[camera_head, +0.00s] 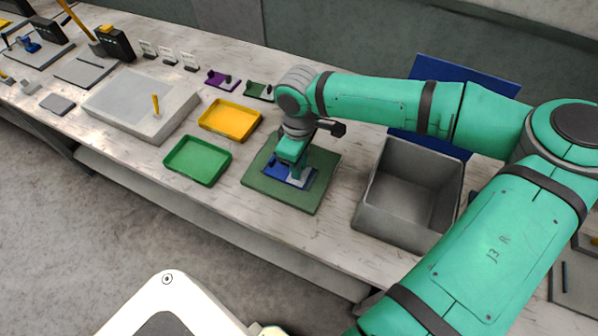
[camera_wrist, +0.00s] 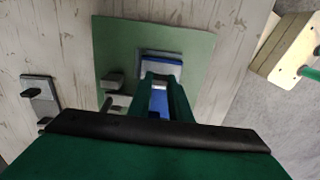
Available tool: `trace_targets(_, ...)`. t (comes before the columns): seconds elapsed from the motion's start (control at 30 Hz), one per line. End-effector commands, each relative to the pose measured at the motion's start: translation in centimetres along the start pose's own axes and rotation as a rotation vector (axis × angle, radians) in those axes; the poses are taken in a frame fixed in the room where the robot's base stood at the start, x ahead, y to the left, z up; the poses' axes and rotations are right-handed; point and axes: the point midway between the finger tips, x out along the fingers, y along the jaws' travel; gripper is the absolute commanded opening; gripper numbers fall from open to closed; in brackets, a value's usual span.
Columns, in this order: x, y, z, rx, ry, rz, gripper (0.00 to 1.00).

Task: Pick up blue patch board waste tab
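The blue patch board (camera_head: 278,168) lies on a green mat (camera_head: 315,202) in the middle of the bench, with a pale grey piece beside or under it. My gripper (camera_head: 293,168) points down at the board and hides part of it. In the wrist view, my gripper's two green fingers (camera_wrist: 160,84) reach to the blue board (camera_wrist: 161,67), which sits on a grey plate. A gap shows between the fingers, with blue and a small pale patch in it. I cannot make out the waste tab apart from the board, nor whether the fingers press on it.
A grey open bin (camera_head: 367,217) stands right of the mat. A green tray (camera_head: 197,180) and a yellow tray (camera_head: 230,138) lie to the left. Small dark holders (camera_wrist: 113,82) stand close beside the fingers on the mat.

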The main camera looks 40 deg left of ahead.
Motion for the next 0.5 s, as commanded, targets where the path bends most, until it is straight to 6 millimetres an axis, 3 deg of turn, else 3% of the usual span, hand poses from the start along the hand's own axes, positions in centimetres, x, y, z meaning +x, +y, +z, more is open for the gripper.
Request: trace_targets(0.5,-0.54,0.04,0.02,0.001,0.001,0.001,0.00)
